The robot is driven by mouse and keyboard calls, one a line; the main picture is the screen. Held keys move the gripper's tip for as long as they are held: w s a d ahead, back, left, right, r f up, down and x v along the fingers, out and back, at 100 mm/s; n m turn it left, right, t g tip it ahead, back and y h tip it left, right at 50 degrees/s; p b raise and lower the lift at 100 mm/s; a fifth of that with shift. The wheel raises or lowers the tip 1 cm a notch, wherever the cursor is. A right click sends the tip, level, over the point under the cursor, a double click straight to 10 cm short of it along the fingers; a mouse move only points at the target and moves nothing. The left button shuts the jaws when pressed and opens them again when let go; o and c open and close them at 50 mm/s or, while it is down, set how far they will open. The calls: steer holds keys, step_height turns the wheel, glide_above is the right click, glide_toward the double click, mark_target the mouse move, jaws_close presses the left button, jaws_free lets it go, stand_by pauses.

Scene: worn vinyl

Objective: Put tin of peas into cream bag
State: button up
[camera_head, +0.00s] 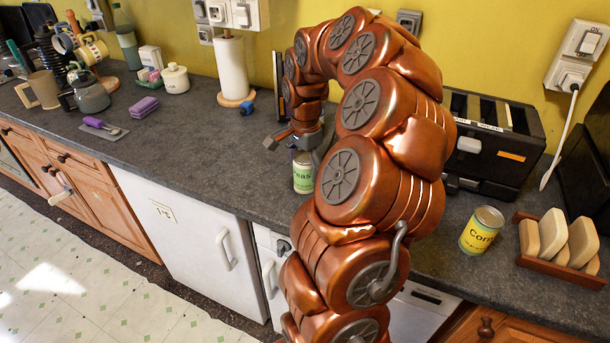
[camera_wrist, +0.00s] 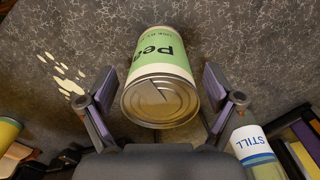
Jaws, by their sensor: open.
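The tin of peas (camera_head: 303,172) has a green and white label and stands upright near the front edge of the dark worktop. In the wrist view the tin (camera_wrist: 160,75) shows its metal lid and label between the two fingers. My gripper (camera_wrist: 159,88) is open, with a finger on each side of the tin and a visible gap on both sides. In the head view my gripper (camera_head: 298,140) is just above the tin, and my arm hides part of that area. I see no cream bag in either view.
A paper towel roll (camera_head: 232,70) is at the back. A bottle marked STILL (camera_wrist: 252,150) is close to the right finger. The worktop (camera_head: 200,130) left of the tin is clear.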

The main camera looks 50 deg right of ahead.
steer(key=c, duration=1.5)
steer(key=shift+r, duration=0.1)
